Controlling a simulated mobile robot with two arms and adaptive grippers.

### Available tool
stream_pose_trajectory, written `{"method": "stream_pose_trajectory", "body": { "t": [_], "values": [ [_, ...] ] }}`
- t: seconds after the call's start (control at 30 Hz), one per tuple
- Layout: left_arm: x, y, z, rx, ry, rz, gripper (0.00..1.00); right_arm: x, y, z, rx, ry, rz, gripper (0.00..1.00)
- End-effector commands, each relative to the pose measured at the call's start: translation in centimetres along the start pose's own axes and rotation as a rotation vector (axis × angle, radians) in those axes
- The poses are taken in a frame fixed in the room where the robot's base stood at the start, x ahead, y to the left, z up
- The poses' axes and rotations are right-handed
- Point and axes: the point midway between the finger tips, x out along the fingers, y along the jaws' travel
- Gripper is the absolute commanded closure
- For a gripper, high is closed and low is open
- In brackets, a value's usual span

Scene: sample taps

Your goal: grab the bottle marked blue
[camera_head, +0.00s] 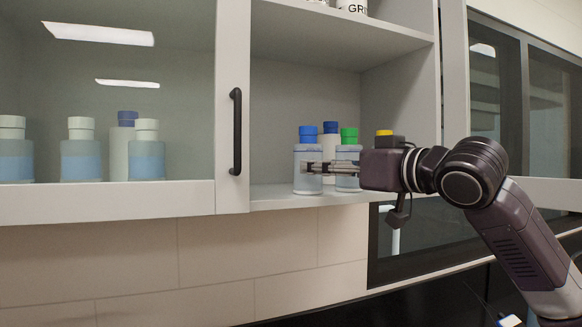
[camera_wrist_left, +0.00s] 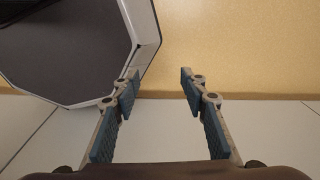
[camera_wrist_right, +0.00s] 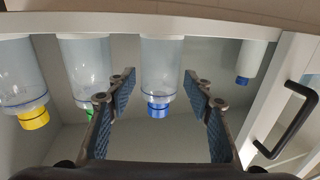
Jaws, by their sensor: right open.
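The blue-capped bottle (camera_head: 307,158), clear with bluish contents, stands upright on the open cabinet shelf. It also shows upside down in the right wrist view (camera_wrist_right: 162,70), centred between my fingers. My right gripper (camera_head: 308,168) is open at this bottle, its fingers overlapping the bottle's body in the head view; I cannot tell whether they touch it. A green-capped bottle (camera_head: 349,150) stands close on the right. A narrower white bottle with a darker blue cap (camera_head: 330,138) stands behind. My left gripper (camera_wrist_left: 160,82) is open and empty, outside the head view.
A yellow-capped bottle (camera_wrist_right: 28,85) is farther along the shelf, mostly hidden behind my right gripper in the head view. A cabinet door with a black handle (camera_head: 236,132) borders the opening on the left. Several bottles (camera_head: 80,155) stand behind glass. An upper shelf (camera_head: 340,28) lies above.

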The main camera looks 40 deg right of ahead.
Motion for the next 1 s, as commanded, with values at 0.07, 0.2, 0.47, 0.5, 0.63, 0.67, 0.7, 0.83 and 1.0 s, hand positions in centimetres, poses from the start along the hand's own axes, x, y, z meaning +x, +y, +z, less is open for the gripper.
{"method": "stream_pose_trajectory", "body": {
  "t": [0.07,0.2,0.47,0.5,0.63,0.67,0.7,0.83,1.0],
  "values": [
    [-1.1,0.1,0.9,0.000,-0.014,0.002,0.60,1.2,0.0,-0.3,0.000,-0.006,0.002,0.53],
    [-2.8,0.2,1.2,0.001,-0.019,0.003,0.60,3.8,0.0,-0.5,-0.002,-0.008,0.002,0.53],
    [-3.9,0.1,0.6,0.003,-0.011,0.002,0.60,6.4,0.0,-0.1,-0.001,-0.002,0.002,0.53],
    [-4.0,0.1,0.4,0.003,-0.008,0.002,0.60,6.5,0.1,-0.1,0.000,-0.003,0.002,0.53],
    [-5.0,0.0,-0.4,0.004,0.002,0.001,0.60,7.7,0.1,-0.2,-0.002,-0.006,0.004,0.53],
    [-5.3,0.0,-0.6,0.004,0.004,0.001,0.60,8.1,0.1,-0.2,-0.002,-0.007,0.003,0.53],
    [-5.7,-0.1,-0.7,0.004,0.006,0.001,0.60,8.7,0.1,-0.2,-0.004,-0.009,0.002,0.53],
    [-6.2,-0.1,-0.7,0.004,0.006,0.001,0.60,10.2,0.2,-0.1,-0.003,-0.006,0.006,0.53],
    [-6.7,-0.1,-0.6,0.004,0.003,0.001,0.60,11.4,0.1,0.0,-0.002,-0.004,0.002,0.53]
  ]
}}
